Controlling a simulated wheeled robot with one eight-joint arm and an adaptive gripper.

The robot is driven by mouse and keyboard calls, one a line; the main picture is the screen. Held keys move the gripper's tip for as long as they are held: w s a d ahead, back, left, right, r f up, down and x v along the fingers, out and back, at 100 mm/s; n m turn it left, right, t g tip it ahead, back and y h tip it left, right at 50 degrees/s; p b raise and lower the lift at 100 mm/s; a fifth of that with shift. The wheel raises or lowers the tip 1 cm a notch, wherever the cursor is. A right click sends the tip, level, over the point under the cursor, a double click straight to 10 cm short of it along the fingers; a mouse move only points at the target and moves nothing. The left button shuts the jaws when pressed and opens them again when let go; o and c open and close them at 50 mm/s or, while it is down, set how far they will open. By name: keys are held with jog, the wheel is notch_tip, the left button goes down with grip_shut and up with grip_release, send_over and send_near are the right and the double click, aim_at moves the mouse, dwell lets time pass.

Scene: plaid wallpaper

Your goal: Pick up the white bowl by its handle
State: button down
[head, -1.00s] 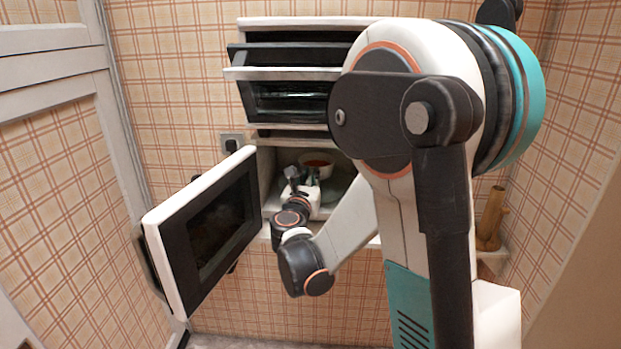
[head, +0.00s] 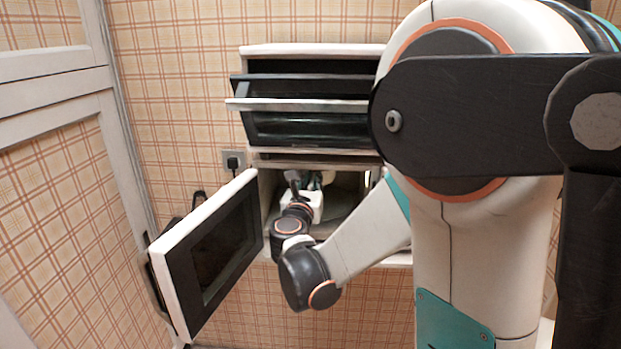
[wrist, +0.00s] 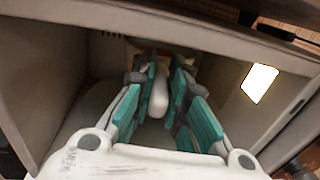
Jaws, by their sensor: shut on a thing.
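The white bowl stands inside the open microwave. In the wrist view its pale handle (wrist: 159,96) points toward me between the teal fingers, with part of the bowl and an orange-red patch behind the fingertips. My gripper (wrist: 163,78) is shut on the handle from both sides. In the head view my gripper (head: 313,182) is inside the microwave and hides the bowl. I cannot tell whether the bowl is clear of the turntable.
The microwave door (head: 213,245) is swung open to the left of my forearm. The side walls and ceiling of the microwave cavity (wrist: 60,70) are close around my gripper. A bright lamp panel (wrist: 260,83) is on the right wall. A dark-fronted oven (head: 310,128) is above.

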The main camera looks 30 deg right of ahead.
jog(key=s+a+p, duration=0.1)
jog(key=s+a, duration=0.2)
jog(key=s, duration=0.4)
jog(key=s+a+p, duration=0.1)
jog(key=s+a, duration=0.2)
jog(key=s, duration=0.5)
jog(key=shift+a+p, duration=0.15)
jog(key=shift+p, duration=0.15)
